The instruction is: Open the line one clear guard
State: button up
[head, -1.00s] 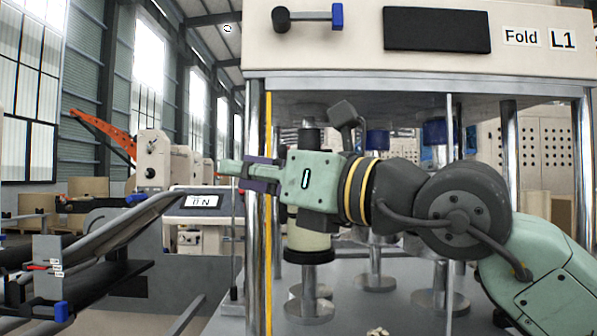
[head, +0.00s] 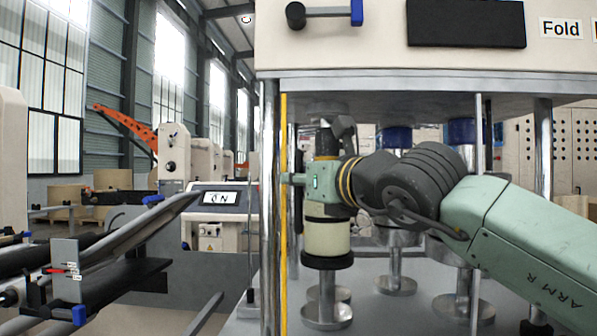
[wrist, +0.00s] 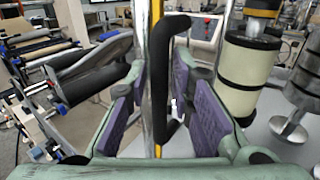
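The clear guard shows as a yellow vertical edge (head: 283,255) beside a chrome post at the left of the Fold machine; its transparent pane is hard to make out. In the wrist view the yellow edge (wrist: 158,40) runs behind a black upright bar handle (wrist: 163,85). My gripper (wrist: 165,95) is open, with one purple-padded finger to the left of the handle and one to the right. Gaps show beside the handle, so the pads do not grip it. In the head view my gripper (head: 291,180) is at the yellow edge, its fingers mostly hidden.
Metal posts and rollers stand inside the machine, including a cream roller (head: 327,237) close to my wrist. The beige Fold cabinet (head: 350,55) overhangs the arm. A tilted screen (head: 220,199) and a dark rail assembly (head: 110,260) stand to the left.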

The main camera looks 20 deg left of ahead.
jog(key=shift+w+a, duration=0.25)
jog(key=shift+a, duration=0.05)
jog(key=shift+c, duration=0.2)
grip_shut()
dwell(0.4)
